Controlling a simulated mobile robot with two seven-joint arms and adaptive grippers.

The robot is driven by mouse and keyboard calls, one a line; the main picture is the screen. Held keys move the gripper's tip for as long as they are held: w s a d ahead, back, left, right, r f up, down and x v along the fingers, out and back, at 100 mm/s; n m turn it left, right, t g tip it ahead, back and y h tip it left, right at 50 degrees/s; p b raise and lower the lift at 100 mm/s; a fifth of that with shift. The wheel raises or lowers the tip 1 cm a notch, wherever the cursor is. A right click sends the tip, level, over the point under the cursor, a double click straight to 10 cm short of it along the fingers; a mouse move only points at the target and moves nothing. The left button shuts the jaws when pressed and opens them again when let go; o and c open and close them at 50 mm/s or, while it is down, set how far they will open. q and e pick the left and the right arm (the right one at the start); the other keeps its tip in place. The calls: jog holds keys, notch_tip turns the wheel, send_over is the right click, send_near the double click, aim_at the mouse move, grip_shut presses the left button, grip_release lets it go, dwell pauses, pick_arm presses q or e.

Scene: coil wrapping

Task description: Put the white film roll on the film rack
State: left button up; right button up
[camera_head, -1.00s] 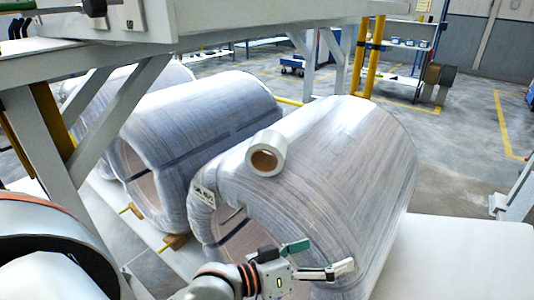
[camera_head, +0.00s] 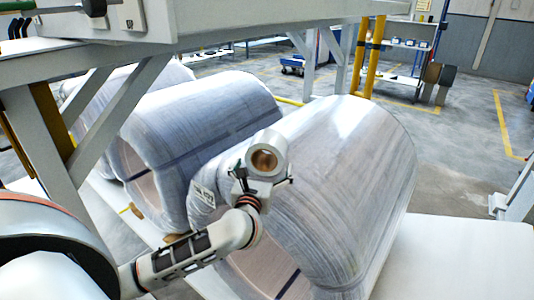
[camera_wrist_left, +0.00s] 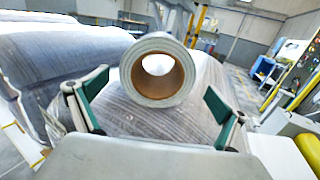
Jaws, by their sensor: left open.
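The white film roll (camera_head: 268,152) has a brown cardboard core and rests on top of the nearer wrapped coil (camera_head: 340,180). My left gripper (camera_head: 262,178) is at the near end of the roll in the head view. In the left wrist view the roll (camera_wrist_left: 158,70) lies ahead, between and beyond the two green-padded fingers. The left gripper (camera_wrist_left: 155,108) is open, with a gap on both sides of the roll. My right gripper is not in view. I cannot pick out the film rack for certain.
A second wrapped coil (camera_head: 200,125) lies to the left. A white frame with a diagonal post (camera_head: 115,130) stands at the left under a large overhead beam. A white shelf (camera_head: 405,45) stands at the back right beside yellow posts (camera_head: 370,55). The floor at right is mostly free.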

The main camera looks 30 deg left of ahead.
aim_at(267, 162)
pick_arm(q)
jog(key=x, duration=0.7)
jog(key=shift+w+a+f, duration=0.25)
jog(key=shift+f, duration=0.15)
jog(key=c, duration=1.7)
jog(key=shift+r, duration=0.15)
jog(key=shift+c, duration=0.9)
notch_tip(267, 162, up, 20)
jog(key=p, duration=0.3)
jog(key=s+d+f+m+h, duration=0.2)
jog(key=s+d+f+h, duration=0.1)
jog(key=s+d+f, duration=0.6)
jog(key=s+d+f+m+t+h, duration=0.1)
jog(key=s+d+f+m+h, duration=0.1)
jog(key=s+d+f, duration=0.7)
jog(key=s+f+h, duration=0.1)
jog(key=s, duration=0.4)
jog(key=shift+d+f+h, duration=0.35)
jog(key=shift+h, duration=0.05)
